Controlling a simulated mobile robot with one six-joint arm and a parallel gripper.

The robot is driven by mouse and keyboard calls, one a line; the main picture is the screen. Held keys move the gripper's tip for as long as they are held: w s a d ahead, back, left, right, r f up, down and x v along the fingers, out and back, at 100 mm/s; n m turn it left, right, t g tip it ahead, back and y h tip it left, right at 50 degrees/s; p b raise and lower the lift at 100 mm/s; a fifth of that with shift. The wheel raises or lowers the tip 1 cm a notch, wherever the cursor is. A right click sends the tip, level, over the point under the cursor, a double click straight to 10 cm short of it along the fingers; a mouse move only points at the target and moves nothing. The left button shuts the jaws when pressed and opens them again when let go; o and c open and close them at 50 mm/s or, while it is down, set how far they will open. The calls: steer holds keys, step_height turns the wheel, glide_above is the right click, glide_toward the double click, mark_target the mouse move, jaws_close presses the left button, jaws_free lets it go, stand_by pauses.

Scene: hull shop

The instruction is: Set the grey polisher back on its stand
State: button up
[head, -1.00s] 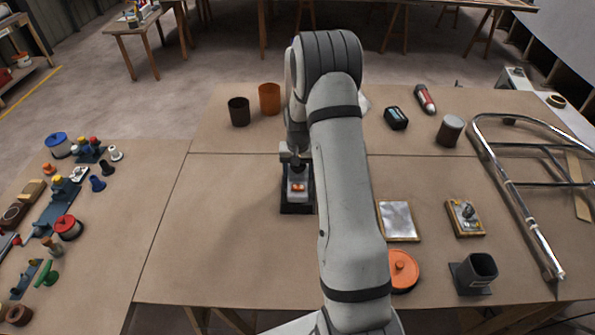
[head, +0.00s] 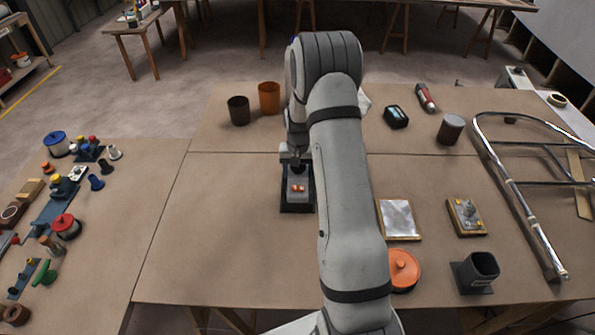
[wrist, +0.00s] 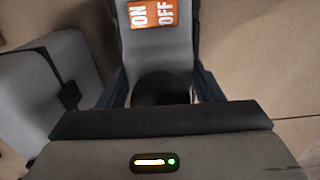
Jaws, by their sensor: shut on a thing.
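The grey polisher (head: 299,181) has an orange ON/OFF label and a dark round knob. It sits low within its dark stand (head: 284,208) at the middle of the table. In the wrist view the polisher (wrist: 160,54) shows between the stand's dark side walls (wrist: 208,82). My gripper (head: 297,160) is above the knob end, at the far side of the label, and is shut on the polisher. The arm covers the area just right of the stand. I cannot tell whether the polisher fully touches the stand's floor.
Right of my arm are a shiny plate (head: 398,219), an orange round lidded thing (head: 403,268), a dark holder (head: 476,271) and a chrome tube frame (head: 515,190). The table left of the stand is clear.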

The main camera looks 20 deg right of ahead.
steer(key=o, duration=1)
steer(key=shift+r+p, duration=2.5)
steer(key=shift+r, duration=3)
